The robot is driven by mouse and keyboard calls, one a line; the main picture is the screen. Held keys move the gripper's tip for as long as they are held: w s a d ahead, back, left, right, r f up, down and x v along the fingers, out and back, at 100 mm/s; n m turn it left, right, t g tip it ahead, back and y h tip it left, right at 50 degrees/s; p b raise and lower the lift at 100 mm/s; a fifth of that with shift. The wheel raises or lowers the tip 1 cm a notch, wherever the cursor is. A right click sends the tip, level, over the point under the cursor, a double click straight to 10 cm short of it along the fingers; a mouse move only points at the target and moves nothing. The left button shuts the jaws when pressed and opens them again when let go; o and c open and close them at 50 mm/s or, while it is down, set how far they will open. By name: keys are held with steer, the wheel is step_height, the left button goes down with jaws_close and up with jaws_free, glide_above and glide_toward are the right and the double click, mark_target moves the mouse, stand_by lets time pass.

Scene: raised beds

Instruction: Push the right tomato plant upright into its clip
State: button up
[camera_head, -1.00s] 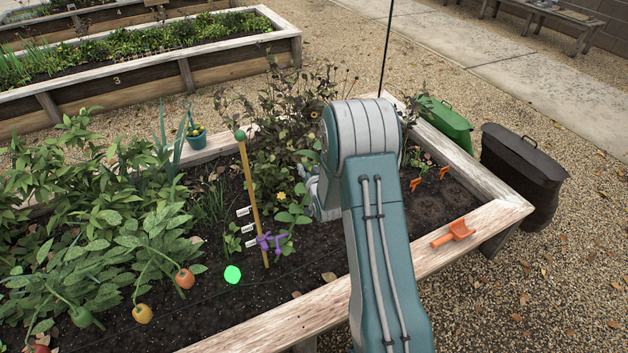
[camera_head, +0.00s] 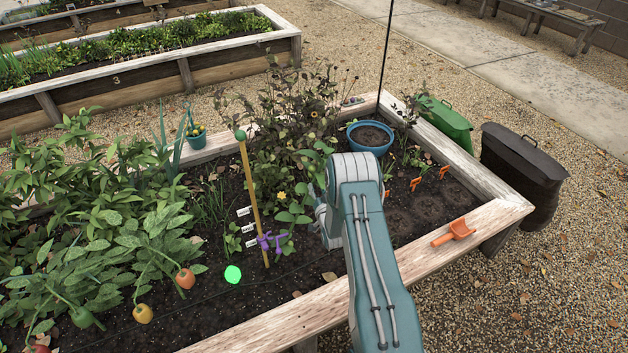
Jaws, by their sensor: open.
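A yellow stake (camera_head: 250,195) with a green ball on top stands in the bed's soil, close to upright. A purple clip (camera_head: 272,243) sits low on it. Just right of the stake, a plant with broad green leaves (camera_head: 290,214) seems to be the right tomato plant. Its leaves spread right, toward my arm, and its stem is mostly hidden, so I cannot tell whether it touches the clip. My gripper (camera_head: 316,205) shows only as pale grey parts left of my arm, beside these leaves. Its fingers are mostly hidden, and I see nothing held.
Leafy plants with orange and yellow fruit (camera_head: 185,278) fill the left. A bright green disc (camera_head: 233,274) lies before the stake. A blue pot (camera_head: 371,136) stands behind my arm. An orange trowel (camera_head: 454,231) lies on the bed's wooden rim (camera_head: 500,212).

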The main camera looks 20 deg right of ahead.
mark_target(314, 181)
steer(key=shift+w+d, duration=0.25)
steer(key=shift+w, duration=0.95)
steer(key=shift+w+d, duration=0.2)
steer(key=shift+w, duration=0.95)
jaws_close()
